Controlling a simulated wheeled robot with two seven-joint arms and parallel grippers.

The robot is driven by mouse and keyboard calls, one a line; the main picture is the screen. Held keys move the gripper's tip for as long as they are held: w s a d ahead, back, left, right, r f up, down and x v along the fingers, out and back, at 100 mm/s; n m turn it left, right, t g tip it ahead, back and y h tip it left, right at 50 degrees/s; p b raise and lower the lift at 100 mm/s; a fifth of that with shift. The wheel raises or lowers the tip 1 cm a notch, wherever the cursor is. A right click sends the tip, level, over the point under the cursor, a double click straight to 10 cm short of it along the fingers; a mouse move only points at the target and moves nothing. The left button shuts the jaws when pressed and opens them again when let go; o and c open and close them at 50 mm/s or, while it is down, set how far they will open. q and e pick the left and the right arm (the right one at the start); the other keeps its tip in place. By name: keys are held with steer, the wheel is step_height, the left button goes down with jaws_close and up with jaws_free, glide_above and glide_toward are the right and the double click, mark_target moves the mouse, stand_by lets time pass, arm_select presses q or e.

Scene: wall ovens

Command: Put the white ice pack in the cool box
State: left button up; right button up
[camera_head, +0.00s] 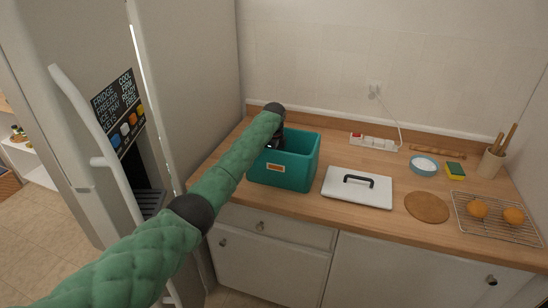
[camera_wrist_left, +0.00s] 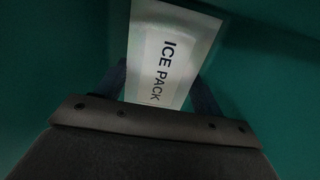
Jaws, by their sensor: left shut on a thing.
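The teal cool box (camera_head: 284,174) stands open on the wooden counter, with an orange label on its front. My left arm reaches in from the left, and its gripper (camera_head: 273,143) is at the box's back left, partly hidden by the arm and wall. In the left wrist view my left gripper (camera_wrist_left: 163,92) is shut on the white ice pack (camera_wrist_left: 170,50), which is marked ICE PACK. Teal walls of the cool box (camera_wrist_left: 60,45) surround it there. Whether the pack touches the floor I cannot tell. The head view does not show the pack. My right gripper is not in view.
A white lid (camera_head: 357,187) with a black handle lies right of the box. A round cork mat (camera_head: 427,207), a wire rack (camera_head: 466,222) with oranges, a blue bowl (camera_head: 423,166), a sponge (camera_head: 455,170) and a power strip (camera_head: 373,142) are farther right. A fridge (camera_head: 100,60) stands left.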

arm_select(q)
steer(key=shift+f, duration=0.15)
steer(key=o, duration=1.2)
steer(key=shift+f, duration=0.1)
steer(key=shift+c, duration=0.2)
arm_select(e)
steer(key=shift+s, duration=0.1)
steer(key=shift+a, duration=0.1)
arm_select(q)
steer(key=shift+r, duration=0.8)
steer(key=shift+r+b, duration=1.95)
steer(key=shift+r, duration=3.95)
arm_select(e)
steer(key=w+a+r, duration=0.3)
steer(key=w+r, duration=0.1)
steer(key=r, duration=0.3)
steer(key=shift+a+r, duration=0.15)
